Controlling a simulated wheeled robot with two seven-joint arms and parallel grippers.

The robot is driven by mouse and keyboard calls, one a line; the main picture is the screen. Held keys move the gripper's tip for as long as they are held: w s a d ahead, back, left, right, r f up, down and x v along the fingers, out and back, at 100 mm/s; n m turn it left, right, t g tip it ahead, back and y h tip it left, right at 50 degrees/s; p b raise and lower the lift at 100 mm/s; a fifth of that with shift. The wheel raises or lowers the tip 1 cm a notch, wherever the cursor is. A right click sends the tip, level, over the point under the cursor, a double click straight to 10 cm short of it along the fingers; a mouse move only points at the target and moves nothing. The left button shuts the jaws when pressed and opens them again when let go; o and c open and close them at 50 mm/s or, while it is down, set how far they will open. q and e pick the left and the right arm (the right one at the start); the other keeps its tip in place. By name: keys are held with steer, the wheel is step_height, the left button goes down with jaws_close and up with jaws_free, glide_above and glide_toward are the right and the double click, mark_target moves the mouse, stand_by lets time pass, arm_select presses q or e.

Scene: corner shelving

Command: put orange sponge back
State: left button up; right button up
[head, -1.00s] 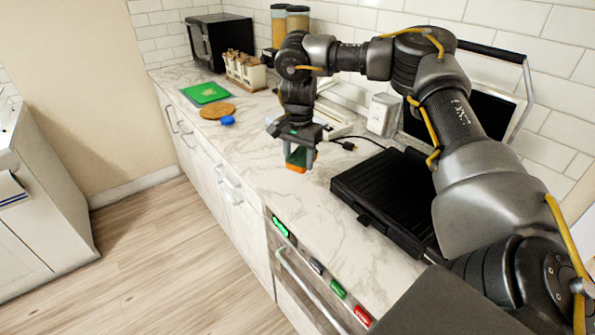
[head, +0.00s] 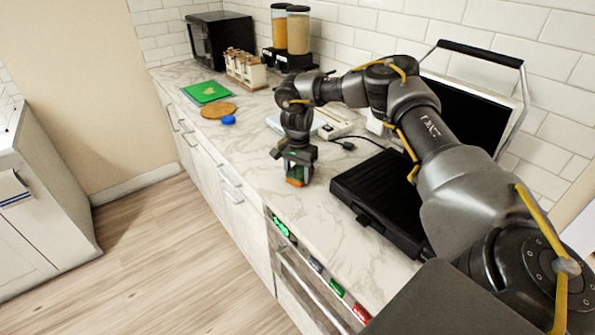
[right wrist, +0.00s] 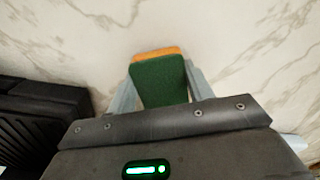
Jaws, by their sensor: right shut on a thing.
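The sponge, orange with a dark green side, is between the fingers of my right gripper (head: 296,169). Its orange part (head: 295,182) shows at the bottom of the gripper in the head view. In the right wrist view the green face of the sponge (right wrist: 159,84) fills the space between the two grey fingers, with an orange edge at the far end. My right gripper is shut on it and points down over the marble counter (head: 262,165), left of the black grill. I cannot tell whether the sponge touches the counter. My left gripper is not in view.
The black grill (head: 385,195) lies close right of the gripper. Behind are a white power strip (head: 338,124) and cord. A blue lid (head: 228,120), round wooden board (head: 218,110) and green mat (head: 207,92) lie farther back. The counter in front of the gripper is clear.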

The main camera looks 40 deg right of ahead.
mark_target(297, 173)
steer(key=shift+a, duration=0.1)
steer(key=o, duration=0.9)
steer(key=shift+f, duration=0.15)
steer(key=shift+r+b, duration=0.4)
steer(key=shift+r, duration=5.8)
